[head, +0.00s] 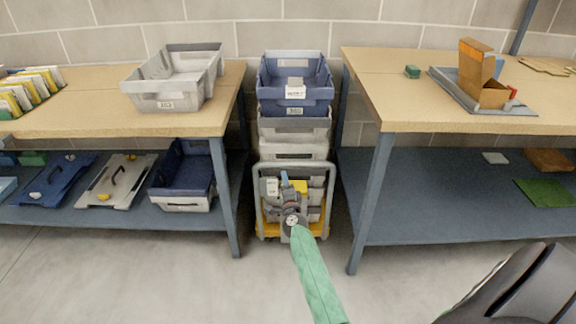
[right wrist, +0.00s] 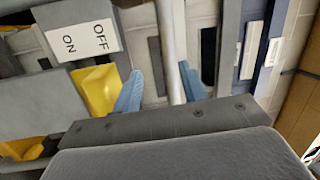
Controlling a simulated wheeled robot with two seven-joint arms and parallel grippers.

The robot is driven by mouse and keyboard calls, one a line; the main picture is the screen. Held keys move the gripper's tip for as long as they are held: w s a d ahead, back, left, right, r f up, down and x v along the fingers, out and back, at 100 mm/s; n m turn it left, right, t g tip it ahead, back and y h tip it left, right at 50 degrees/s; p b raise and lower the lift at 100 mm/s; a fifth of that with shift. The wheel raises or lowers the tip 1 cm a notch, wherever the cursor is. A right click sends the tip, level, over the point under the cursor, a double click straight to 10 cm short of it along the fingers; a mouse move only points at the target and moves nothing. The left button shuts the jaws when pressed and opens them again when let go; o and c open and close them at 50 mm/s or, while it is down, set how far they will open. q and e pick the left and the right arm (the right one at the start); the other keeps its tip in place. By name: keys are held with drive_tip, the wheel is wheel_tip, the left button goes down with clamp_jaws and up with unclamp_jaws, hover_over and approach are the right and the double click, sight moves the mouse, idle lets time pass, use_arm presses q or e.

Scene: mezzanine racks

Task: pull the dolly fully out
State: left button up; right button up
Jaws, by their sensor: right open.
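The dolly (head: 265,234) has a yellow base and a grey tubular handle frame (head: 331,205). It stands on the floor in the gap between two workbenches, in front of stacked crates. My right gripper (head: 286,180) is at the handle's top bar, and its arm comes from below. In the right wrist view the bar (right wrist: 170,45) passes between the blue fingertips of my right gripper (right wrist: 160,90); they are open, with gaps beside the bar. A grey part with an OFF/ON label (right wrist: 90,40) and a yellow part (right wrist: 96,88) are beside the gripper. My left gripper is not visible.
Blue crates (head: 292,108) and grey crates (head: 295,150) are stacked behind the handle. Bench legs stand close at the left (head: 224,200) and right (head: 369,205). The concrete floor (head: 180,275) in front is clear.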

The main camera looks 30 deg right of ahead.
sight(294, 164)
drive_tip(key=shift+w+d+r+m+g+h, duration=0.15)
drive_tip(key=shift+w+d+r+m+h, duration=0.35)
drive_tip(key=shift+w+d, duration=0.5)
drive_tip(key=shift+w+d+r+m+g+h, duration=0.3)
drive_tip(key=shift+w+d+m+h, duration=0.35)
drive_tip(key=shift+d, duration=0.7)
drive_tip(key=shift+w+d+r+m+g+h, duration=0.1)
drive_tip(key=shift+w+d+r+m+h, duration=0.55)
drive_tip(key=shift+d, duration=0.55)
drive_tip(key=shift+w+f, duration=0.1)
drive_tip(key=shift+f, duration=0.05)
clamp_jaws()
